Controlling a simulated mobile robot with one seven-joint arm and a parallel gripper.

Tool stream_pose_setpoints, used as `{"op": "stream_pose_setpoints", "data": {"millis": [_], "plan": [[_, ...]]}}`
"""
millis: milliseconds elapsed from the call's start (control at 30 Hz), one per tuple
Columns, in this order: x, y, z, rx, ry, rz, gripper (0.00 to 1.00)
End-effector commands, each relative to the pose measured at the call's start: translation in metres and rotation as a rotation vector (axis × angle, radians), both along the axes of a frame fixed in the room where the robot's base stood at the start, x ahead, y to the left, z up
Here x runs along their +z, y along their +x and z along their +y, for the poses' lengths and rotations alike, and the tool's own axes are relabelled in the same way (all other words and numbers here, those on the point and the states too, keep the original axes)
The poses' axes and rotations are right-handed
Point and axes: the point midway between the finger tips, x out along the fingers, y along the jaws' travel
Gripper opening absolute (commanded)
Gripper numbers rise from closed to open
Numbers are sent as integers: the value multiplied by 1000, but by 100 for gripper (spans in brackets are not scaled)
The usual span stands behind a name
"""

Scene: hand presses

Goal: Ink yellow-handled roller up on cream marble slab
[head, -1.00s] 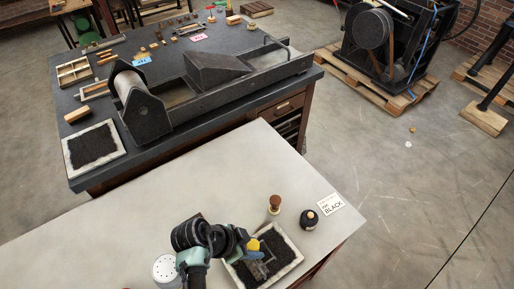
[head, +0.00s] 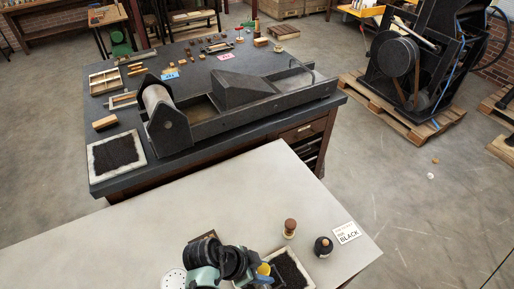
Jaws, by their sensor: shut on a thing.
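The cream marble slab (head: 312,281) lies on the pale near table, its middle covered with black ink and its lower part cut off by the picture's bottom edge. My gripper (head: 259,278) is over the slab's left side, shut on the yellow-handled roller (head: 264,269). Only a bit of the yellow handle shows. The roller's drum is hidden or out of frame, so I cannot tell whether it touches the ink.
A black ink bottle (head: 323,246), a wooden-knobbed tool (head: 290,228) and an "Ink BLACK" card (head: 346,233) stand right of my arm. A white perforated canister (head: 173,282) is at left. Another inked slab (head: 97,178) lies on the dark table beside the press (head: 225,108).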

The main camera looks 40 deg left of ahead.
Motion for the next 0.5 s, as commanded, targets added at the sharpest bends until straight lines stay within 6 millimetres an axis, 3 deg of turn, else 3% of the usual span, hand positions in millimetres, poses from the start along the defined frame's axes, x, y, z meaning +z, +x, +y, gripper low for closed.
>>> {"op": "stream_pose_setpoints", "data": {"millis": [500], "plan": [[0, 27, -9, -2, 2, -4, 0]]}}
